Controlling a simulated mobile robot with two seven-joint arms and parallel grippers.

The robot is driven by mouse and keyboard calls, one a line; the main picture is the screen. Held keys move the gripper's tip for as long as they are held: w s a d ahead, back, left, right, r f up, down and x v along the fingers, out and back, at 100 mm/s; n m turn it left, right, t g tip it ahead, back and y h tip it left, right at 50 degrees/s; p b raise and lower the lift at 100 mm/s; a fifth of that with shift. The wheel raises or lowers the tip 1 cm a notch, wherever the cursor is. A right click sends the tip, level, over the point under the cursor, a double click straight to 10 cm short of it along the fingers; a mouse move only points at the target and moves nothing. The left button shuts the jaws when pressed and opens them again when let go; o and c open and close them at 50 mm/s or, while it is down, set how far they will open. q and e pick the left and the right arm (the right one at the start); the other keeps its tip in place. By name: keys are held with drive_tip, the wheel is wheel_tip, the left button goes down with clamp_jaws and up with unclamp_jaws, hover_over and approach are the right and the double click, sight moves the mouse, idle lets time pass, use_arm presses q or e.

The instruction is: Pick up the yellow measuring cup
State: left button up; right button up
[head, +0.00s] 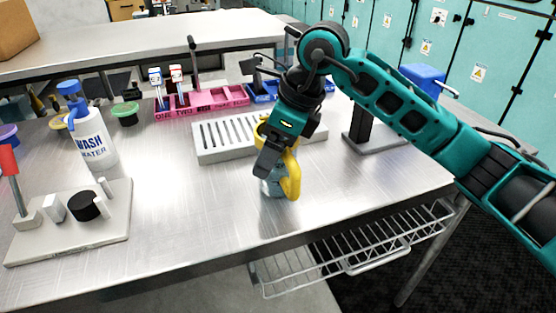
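The yellow measuring cup (292,176) stands near the front edge of the metal table. Its yellow handle side faces right, and its lower body looks greyish and see-through. My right arm reaches in from the right, and my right gripper (269,158) points down at the cup's top. Its dark finger overlaps the cup's upper left part in the picture. The far finger and any contact with the cup are hidden, so I cannot tell whether the gripper is open or shut. My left gripper is out of view.
Behind the cup is a white slotted rack (228,138). Further back are a pink tray (205,101) and a blue tray (262,95). A wash bottle (92,140) and a white stand plate (70,240) are at left. The table's front middle is clear.

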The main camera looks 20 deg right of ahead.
drive_tip(key=c, duration=0.6)
